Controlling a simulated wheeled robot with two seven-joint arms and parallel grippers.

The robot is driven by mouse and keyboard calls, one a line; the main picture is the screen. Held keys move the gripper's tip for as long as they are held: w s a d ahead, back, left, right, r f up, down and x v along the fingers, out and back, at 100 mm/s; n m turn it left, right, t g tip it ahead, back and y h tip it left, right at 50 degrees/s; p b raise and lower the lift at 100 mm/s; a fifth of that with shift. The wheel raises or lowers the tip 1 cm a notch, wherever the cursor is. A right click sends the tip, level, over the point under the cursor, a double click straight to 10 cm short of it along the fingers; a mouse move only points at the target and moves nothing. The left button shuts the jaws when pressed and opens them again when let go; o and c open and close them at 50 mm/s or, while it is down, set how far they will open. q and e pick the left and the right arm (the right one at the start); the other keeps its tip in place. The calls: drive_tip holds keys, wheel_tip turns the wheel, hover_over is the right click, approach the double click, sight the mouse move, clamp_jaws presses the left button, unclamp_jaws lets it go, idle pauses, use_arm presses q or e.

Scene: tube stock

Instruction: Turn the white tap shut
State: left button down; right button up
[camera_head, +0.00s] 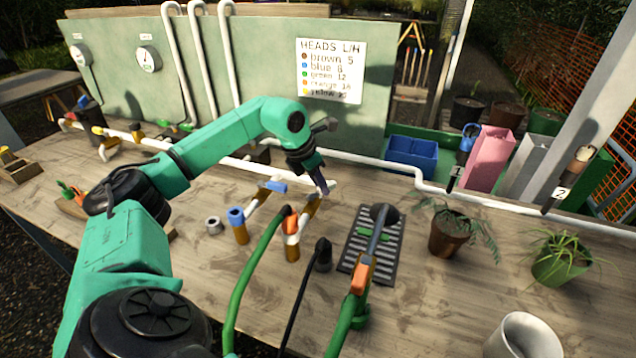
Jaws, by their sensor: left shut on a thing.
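The white tap (331,187) has a pale lever on a brass body, at the end of a short branch off the white pipe in the middle of the bench. My left gripper (321,188) reaches down to it from above and is shut on its lever. The fingers hide part of the lever. A blue-levered tap (276,186) is just left of it. Below stand brass outlets with a blue collar (236,216) and an orange and white collar (291,225). My right gripper is not in view.
A watering lance (368,265) lies over a dark drain grate (393,258). Potted plants (449,238) stand right. A blue crate (411,156) and a sign (331,70) are behind. The bench's left front is fairly clear.

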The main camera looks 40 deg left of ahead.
use_arm(q)
drive_tip(key=shift+s+d+r+m+g+h+p, duration=0.1)
drive_tip(key=shift+s+d+m+g+h+p, duration=0.3)
drive_tip(key=shift+m, duration=1.45)
drive_tip(key=shift+s+d+m+g+h+p, duration=0.2)
drive_tip(key=shift+m+g+h+p, duration=0.45)
drive_tip(key=shift+m, duration=1.25)
drive_tip(key=shift+s+d+r+m+g+h+p, duration=0.1)
drive_tip(key=shift+s+d+m+g+h+p, duration=0.4)
drive_tip(key=shift+m, duration=1.35)
drive_tip(key=shift+w+a, duration=0.2)
drive_tip(key=shift+w, duration=0.05)
drive_tip(key=c, duration=0.8)
unclamp_jaws()
drive_tip(key=shift+f, duration=0.1)
drive_tip(key=shift+o, duration=0.2)
drive_tip(key=v, duration=1.4)
drive_tip(key=shift+s+a+r, duration=0.2)
drive_tip(key=shift+s, duration=0.15)
